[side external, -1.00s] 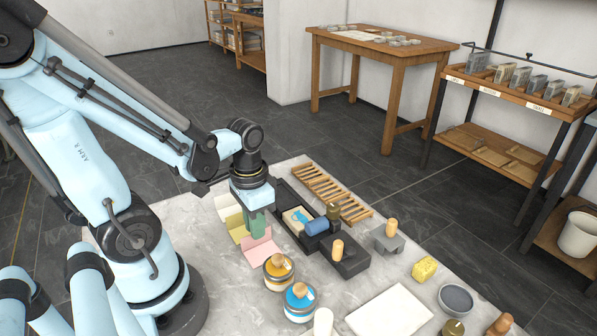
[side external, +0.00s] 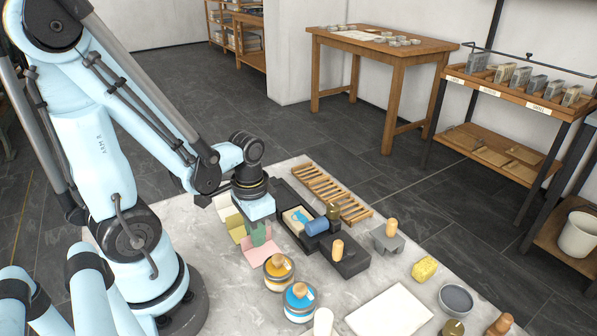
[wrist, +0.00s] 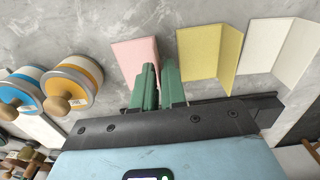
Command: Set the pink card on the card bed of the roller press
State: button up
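The pink card (side external: 262,252) is a folded card on the stone table, nearest the front in a row of cards. In the wrist view the pink card (wrist: 135,60) shows one flat panel; its other panel is largely hidden by my fingers. My gripper (side external: 260,237) points down at the pink card, its green fingers low beside the fold. In the wrist view my gripper (wrist: 160,72) has its fingers close together at the card's right edge; whether they grip it is unclear. The roller press (side external: 296,218), dark with a blue roller (side external: 317,226), stands to the right of the card.
A yellow card (wrist: 197,55) and a cream card (wrist: 265,48) stand beside the pink one. Two ink tins (side external: 279,270) (side external: 299,300) with wooden-knobbed tools are in front. A wooden rack (side external: 333,192) lies behind the press. A yellow sponge (side external: 424,269) lies farther right.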

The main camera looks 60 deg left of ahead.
grip_shut()
jog(key=shift+r, duration=2.5)
jog(key=shift+w+a+r+n, duration=0.2)
jog(key=shift+w+a+n, duration=0.15)
jog(key=shift+n, duration=0.25)
jog(key=shift+w+a+r+n, duration=2)
jog(key=shift+w+a+n, duration=2.05)
jog(key=shift+n, duration=4.15)
jog(key=shift+t, duration=0.3)
jog(key=shift+s+a+f, duration=0.1)
jog(key=shift+f, duration=0.95)
jog(key=shift+s+a+f, duration=0.15)
jog(key=shift+f, duration=0.9)
jog(key=shift+s+a+f, duration=0.1)
jog(key=shift+f, duration=0.95)
